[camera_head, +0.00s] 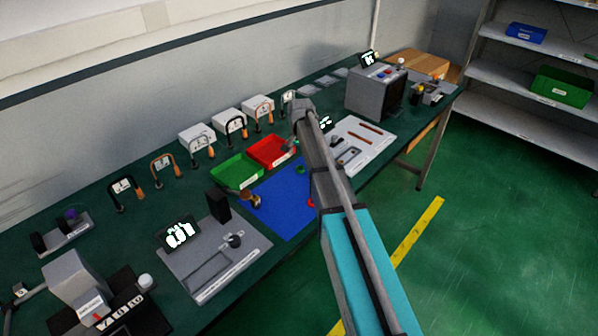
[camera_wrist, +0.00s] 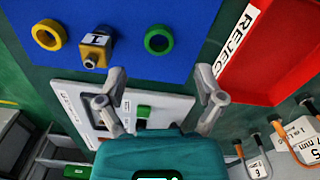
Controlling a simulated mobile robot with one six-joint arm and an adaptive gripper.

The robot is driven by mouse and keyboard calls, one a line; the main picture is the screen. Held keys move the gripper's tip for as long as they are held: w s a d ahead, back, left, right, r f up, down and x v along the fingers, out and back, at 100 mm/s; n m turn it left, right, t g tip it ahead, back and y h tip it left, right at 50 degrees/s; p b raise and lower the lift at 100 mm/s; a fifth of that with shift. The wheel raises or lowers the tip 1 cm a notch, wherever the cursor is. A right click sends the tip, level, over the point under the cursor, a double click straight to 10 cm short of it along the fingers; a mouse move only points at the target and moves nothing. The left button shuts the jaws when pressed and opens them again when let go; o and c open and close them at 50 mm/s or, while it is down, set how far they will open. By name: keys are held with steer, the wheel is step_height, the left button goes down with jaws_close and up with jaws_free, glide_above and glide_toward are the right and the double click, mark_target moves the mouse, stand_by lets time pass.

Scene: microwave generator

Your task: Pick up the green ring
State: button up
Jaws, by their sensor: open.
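The green ring (camera_wrist: 159,40) lies on the blue mat (camera_wrist: 260,8) in the wrist view. It also shows in the head view (camera_head: 300,169), small, close to the left side of my arm. My gripper (camera_wrist: 160,73) is open and empty in the wrist view. The ring appears just beyond the fingertips, between their lines, with no finger touching it. A yellow ring (camera_wrist: 47,34) and a brass-coloured block (camera_wrist: 95,48) marked 1 lie to the left of the green ring in that view. In the head view my arm hides most of the gripper.
A red tray (camera_wrist: 268,62) labelled REJECT is close to the right finger in the wrist view. In the head view a green tray (camera_head: 237,170) stands left of the red one. A white panel (camera_head: 362,143) lies right of my arm. Several wire-handled devices line the wall.

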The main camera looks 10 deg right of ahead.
mark_target(300, 167)
steer(key=shift+f, duration=0.15)
steer(key=shift+s+f+b, duration=0.15)
steer(key=shift+f+b, duration=2.35)
steer(key=shift+b, duration=0.15)
steer(key=c, duration=0.8)
